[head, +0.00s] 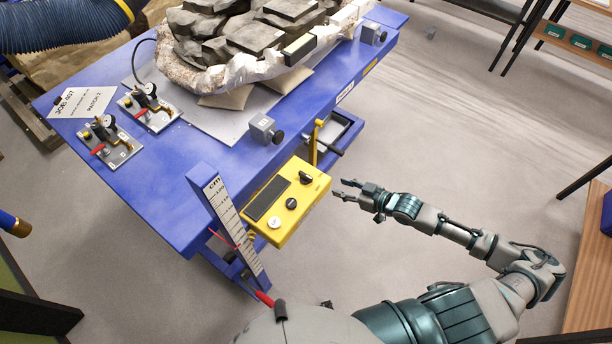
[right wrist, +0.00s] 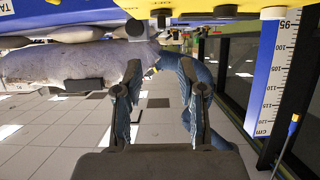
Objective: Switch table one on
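A yellow control box (head: 301,216) is fixed at the near right edge of the blue table (head: 170,205). Its top carries a long dark panel (head: 267,198), a black knob with a lever shape (head: 305,177), a second round dark knob (head: 291,203) and a round white button (head: 274,222). My right gripper (head: 344,189) is open and empty, just right of the box and apart from it. In the right wrist view the open fingers (right wrist: 162,75) show below the yellow box edge (right wrist: 215,8). My left gripper is not in view. No table number is readable.
A ruler post (head: 232,225) stands left of the box. A black-handled yellow lever (head: 316,145) is behind it. A rock specimen (head: 255,38) in a white jacket lies on the table, with two gauge units (head: 148,106) at left. Floor right of the table is clear.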

